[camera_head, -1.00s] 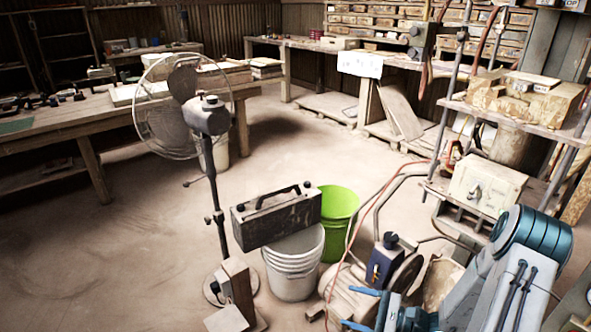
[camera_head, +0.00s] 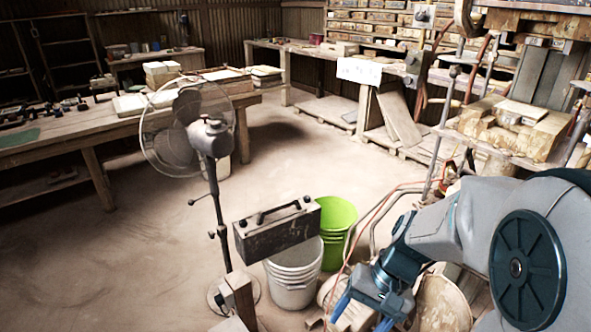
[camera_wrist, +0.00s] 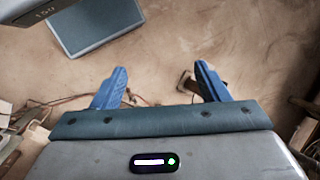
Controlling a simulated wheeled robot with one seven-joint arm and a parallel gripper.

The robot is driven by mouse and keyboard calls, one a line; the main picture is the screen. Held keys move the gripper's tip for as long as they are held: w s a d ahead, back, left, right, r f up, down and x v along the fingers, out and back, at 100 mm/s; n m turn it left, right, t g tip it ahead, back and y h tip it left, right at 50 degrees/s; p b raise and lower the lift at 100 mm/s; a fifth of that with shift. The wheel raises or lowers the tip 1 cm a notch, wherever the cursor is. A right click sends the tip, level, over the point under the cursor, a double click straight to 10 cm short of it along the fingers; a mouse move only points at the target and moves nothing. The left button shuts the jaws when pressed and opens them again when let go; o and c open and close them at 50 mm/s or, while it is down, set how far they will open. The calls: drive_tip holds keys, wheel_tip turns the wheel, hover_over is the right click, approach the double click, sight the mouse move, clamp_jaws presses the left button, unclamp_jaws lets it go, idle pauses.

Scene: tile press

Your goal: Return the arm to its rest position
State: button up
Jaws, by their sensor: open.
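My arm (camera_head: 450,230) reaches in from the right edge of the head view, with a large grey joint and dark round cap close to the camera. My gripper (camera_head: 362,314) hangs low at the bottom of that view, in front of the white bucket's right side. In the wrist view my gripper (camera_wrist: 161,70) shows two blue fingers spread wide apart. The arm hides much of the lower right of the head view.
A black toolbox (camera_head: 278,229) sits over a white bucket (camera_head: 294,274), beside a green bucket (camera_head: 335,235). A standing fan (camera_head: 207,140) is to their left. A shelf with a tan block (camera_head: 513,125) stands behind my arm. The floor at left is clear.

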drive_tip(key=s+d+r+n+t+h+p, duration=0.1)
drive_tip(key=r+t+h+p, duration=0.1)
drive_tip(key=r, duration=0.4)
drive_tip(key=s+d+r+n+t+h+p, duration=0.1)
drive_tip(key=d+r+n+t+h+p, duration=0.1)
drive_tip(key=r, duration=0.4)
drive_tip(key=shift+s+t+h, duration=0.3)
drive_tip(key=shift+s+t, duration=0.05)
drive_tip(key=shift+t, duration=0.05)
drive_tip(key=shift+c, duration=0.3)
